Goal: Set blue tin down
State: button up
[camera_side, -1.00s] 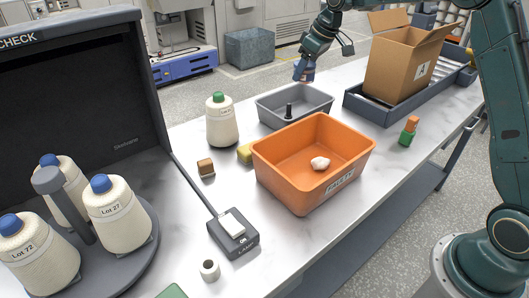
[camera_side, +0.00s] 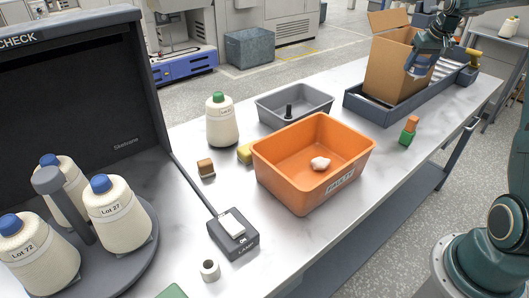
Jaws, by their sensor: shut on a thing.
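My gripper (camera_side: 422,62) is at the upper right, in front of the right part of the open cardboard box (camera_side: 392,70) as seen from this camera. It is shut on the blue tin (camera_side: 416,70), a small blue-grey shape low between the fingers. The tin is small and partly covered by the fingers, and its lower edge is hard to make out. I cannot tell whether it touches the box.
The box stands on a dark roller conveyor (camera_side: 366,109). A green and orange piece (camera_side: 408,130) stands nearer. An orange bin (camera_side: 282,178) holds a white lump (camera_side: 320,163). A grey tray (camera_side: 265,112) holds a dark peg (camera_side: 289,110). Cones of yarn (camera_side: 115,215) stand left.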

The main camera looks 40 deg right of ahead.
jog(key=s+d+m, duration=0.2)
jog(key=s+d, duration=0.3)
jog(key=s, duration=0.1)
jog(key=shift+h, duration=0.4)
notch_tip(320, 180, down, 16)
jog(key=shift+s+r, duration=0.15)
jog(key=shift+f, duration=2.1)
jog(key=shift+f, duration=0.15)
jog(key=o, duration=1.1)
jog(key=shift+c, duration=0.2)
jog(key=v, duration=1.2)
jog(key=shift+r, duration=0.2)
